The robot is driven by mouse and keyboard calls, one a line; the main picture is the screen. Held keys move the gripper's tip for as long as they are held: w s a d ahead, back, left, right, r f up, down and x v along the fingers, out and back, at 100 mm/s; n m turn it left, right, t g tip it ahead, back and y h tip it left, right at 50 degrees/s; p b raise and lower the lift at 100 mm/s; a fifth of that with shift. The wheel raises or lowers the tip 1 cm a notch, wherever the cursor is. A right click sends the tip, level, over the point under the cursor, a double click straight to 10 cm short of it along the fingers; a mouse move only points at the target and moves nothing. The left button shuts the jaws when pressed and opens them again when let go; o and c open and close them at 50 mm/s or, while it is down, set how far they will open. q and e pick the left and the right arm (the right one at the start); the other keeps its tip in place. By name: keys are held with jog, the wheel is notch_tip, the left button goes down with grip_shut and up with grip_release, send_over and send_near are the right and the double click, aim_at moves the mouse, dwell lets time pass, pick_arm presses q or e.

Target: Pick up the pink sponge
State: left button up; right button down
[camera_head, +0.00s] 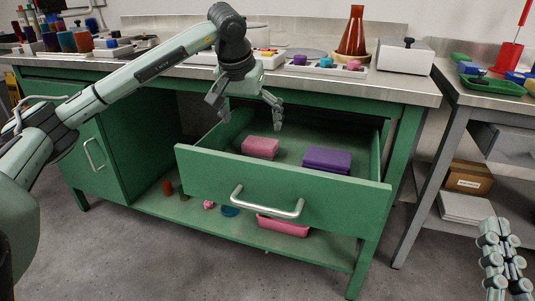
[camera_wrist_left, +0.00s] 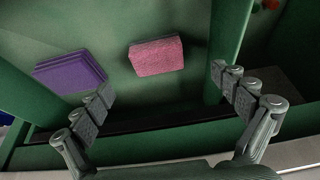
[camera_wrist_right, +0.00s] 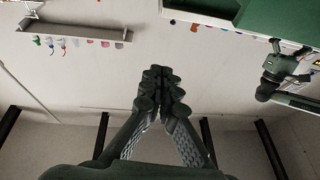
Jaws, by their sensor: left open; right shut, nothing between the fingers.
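The pink sponge (camera_head: 261,147) lies flat in the open green drawer (camera_head: 285,193), on its left side. It also shows in the left wrist view (camera_wrist_left: 156,56), near the top middle between my spread fingers. My left gripper (camera_head: 246,111) is open and empty, above the back left of the drawer and higher than the sponge, not touching it. Its fingers show in the left wrist view (camera_wrist_left: 165,92). My right gripper (camera_head: 506,262) is shut and empty at the bottom right of the head view, far from the drawer. Its closed fingers also show in the right wrist view (camera_wrist_right: 160,75).
A purple sponge (camera_head: 327,160) lies to the right of the pink one in the drawer. The drawer walls and the metal worktop (camera_head: 400,87) edge are close to my left gripper. Below, a shelf holds a pink container (camera_head: 284,227) and small items. A second table (camera_head: 455,100) stands at right.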

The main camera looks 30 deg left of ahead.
aim_at(258, 144)
pick_arm(q)
jog(key=x, duration=0.2)
jog(key=b+x, duration=0.1)
jog(key=x, duration=0.5)
jog(key=shift+d+f+b, duration=0.2)
jog(key=shift+d+b, duration=0.05)
jog(key=shift+b, duration=0.05)
pick_arm(e)
jog(key=r+t, duration=0.1)
jog(key=s+r+t, duration=0.1)
jog(key=r, duration=0.1)
jog(key=s+d+r+t+y, duration=0.1)
jog(key=shift+s+r, duration=0.25)
jog(key=shift+r, duration=0.15)
pick_arm(q)
jog(key=shift+c, duration=0.2)
jog(key=c, duration=0.9)
